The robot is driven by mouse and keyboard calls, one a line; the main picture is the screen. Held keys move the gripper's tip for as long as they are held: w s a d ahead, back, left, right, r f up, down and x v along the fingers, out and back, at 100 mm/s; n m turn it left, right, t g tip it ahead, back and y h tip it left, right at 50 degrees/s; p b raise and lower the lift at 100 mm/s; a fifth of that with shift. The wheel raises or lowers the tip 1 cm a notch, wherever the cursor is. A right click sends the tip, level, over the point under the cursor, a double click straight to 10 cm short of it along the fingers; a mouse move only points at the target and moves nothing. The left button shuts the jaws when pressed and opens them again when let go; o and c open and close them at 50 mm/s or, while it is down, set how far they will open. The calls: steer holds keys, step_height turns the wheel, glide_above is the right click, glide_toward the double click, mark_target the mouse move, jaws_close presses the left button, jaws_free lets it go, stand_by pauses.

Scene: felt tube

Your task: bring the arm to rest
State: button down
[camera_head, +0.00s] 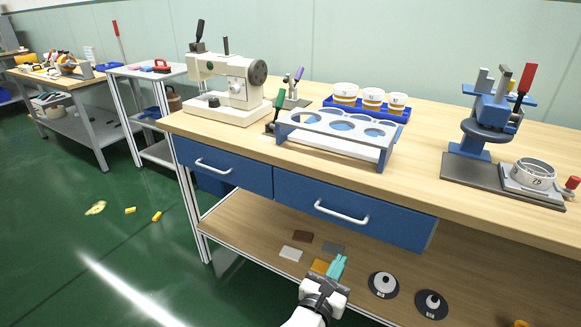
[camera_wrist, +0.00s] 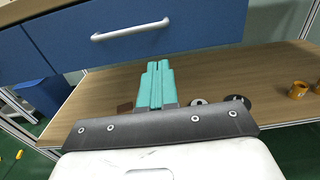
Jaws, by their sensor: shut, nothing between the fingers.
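My gripper (camera_head: 338,264) shows at the bottom middle of the head view, in front of the workbench and below its blue drawers. Its teal fingers are together and hold nothing. In the wrist view my gripper (camera_wrist: 157,68) points at the bench, with the shut fingers below a drawer's white handle (camera_wrist: 130,30). The lower shelf (camera_wrist: 100,95) lies behind and below the fingers. I cannot tell the exact gap between the fingers and the drawer front.
The wooden bench (camera_head: 430,140) carries a sewing machine (camera_head: 228,85), a blue rack (camera_head: 335,140) and a press (camera_head: 490,120). Blue drawers (camera_head: 350,208) overhang the lower shelf. Flat tiles and black discs (camera_head: 383,285) lie on that shelf. Green floor at left is mostly open, with small yellow pieces (camera_head: 130,210).

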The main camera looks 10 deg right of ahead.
steer(key=s+d+f+m+g+y, duration=0.2)
steer(key=s+d+f+m+g, duration=0.25)
steer(key=s+m, duration=0.3)
steer(key=s+d+f+m+g+y, duration=0.1)
steer(key=s+d+f+m+g, duration=0.2)
steer(key=s+d+m, duration=0.5)
steer(key=s+d+f+m+g+y, duration=0.2)
steer(key=s+d+f+m+g, duration=0.15)
steer(key=s+m, duration=0.5)
steer(key=s+a+m+g+y, duration=0.2)
steer(key=s+a+m+y, duration=0.4)
steer(key=s, duration=0.6)
step_height(320, 180, up, 13)
steer(key=n+p, duration=0.1)
steer(key=p, duration=1.3)
steer(key=shift+a+r, duration=0.2)
